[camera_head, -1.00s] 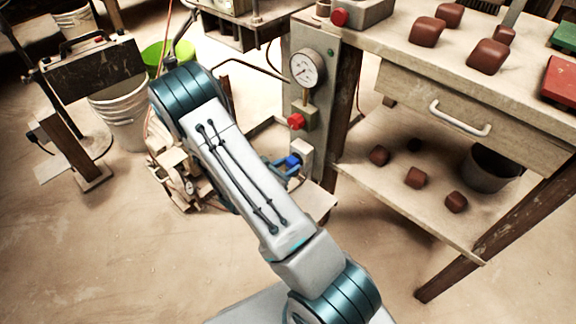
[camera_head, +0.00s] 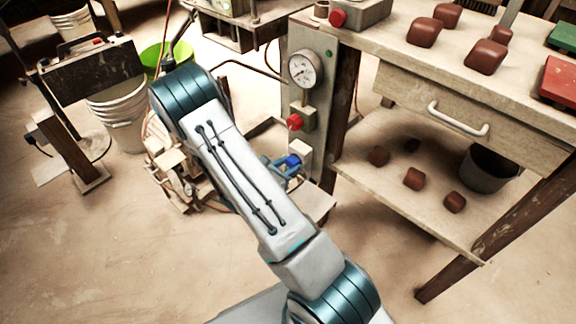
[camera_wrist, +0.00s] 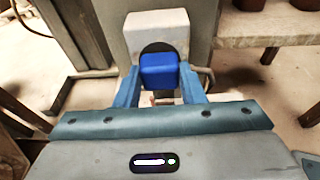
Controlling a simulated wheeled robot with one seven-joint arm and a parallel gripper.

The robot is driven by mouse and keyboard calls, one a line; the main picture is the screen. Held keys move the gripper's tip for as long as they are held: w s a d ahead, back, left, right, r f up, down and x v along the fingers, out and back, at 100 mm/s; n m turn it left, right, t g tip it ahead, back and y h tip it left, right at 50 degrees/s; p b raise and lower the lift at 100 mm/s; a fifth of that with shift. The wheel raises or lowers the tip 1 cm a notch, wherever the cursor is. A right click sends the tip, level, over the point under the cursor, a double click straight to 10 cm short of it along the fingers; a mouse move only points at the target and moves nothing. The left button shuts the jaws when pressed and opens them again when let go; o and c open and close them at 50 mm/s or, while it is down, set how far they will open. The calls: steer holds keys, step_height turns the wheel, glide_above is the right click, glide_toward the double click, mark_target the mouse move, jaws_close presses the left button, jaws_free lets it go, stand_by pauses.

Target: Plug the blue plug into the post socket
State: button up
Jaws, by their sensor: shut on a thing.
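My gripper (camera_wrist: 161,92) is shut on the blue plug (camera_wrist: 159,71), which sits between its two blue fingers. The plug also shows in the head view (camera_head: 293,161), low beside the grey panel. Directly behind the plug is a pale box (camera_wrist: 157,33) with a dark round face. The plug covers part of that face, and I cannot tell whether it is touching, inside or just short of it. In the head view a wooden post (camera_head: 70,150) stands at the left with a small pale box (camera_head: 38,136) and a dark cable on it.
A gauge (camera_head: 302,69) and a red knob (camera_head: 295,122) are on the panel above the plug. A workbench (camera_head: 480,100) with a lower shelf holding brown blocks stands at the right. White buckets (camera_head: 118,118) stand behind the post. Floor at the lower left is clear.

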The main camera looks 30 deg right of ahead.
steer(key=shift+a, duration=0.1)
steer(key=shift+s+a+p, duration=0.1)
steer(key=shift+s+a, duration=0.25)
steer(key=shift+a, duration=0.55)
steer(key=shift+s+a+p, duration=0.1)
steer(key=shift+s+a, duration=0.2)
steer(key=shift+a, duration=0.6)
steer(key=shift+s+a+p, duration=0.1)
steer(key=shift+s+a, duration=0.25)
steer(key=shift+a, duration=0.55)
steer(key=w+a+r+n+t+y, duration=0.4)
steer(key=w+r+n+t+y, duration=0.1)
steer(key=r, duration=0.3)
steer(key=w+a+r+n+t+y, duration=0.4)
steer(key=w+a+r+n, duration=0.1)
steer(key=r, duration=0.3)
step_height(320, 180, up, 22)
steer(key=s+m+g+h+p, duration=0.1)
steer(key=s+m+h+p, duration=0.1)
steer(key=p, duration=3)
steer(key=shift+s+a+f+p, duration=0.15)
steer(key=shift+s+f+p, duration=0.05)
steer(key=shift+s+p, duration=0.1)
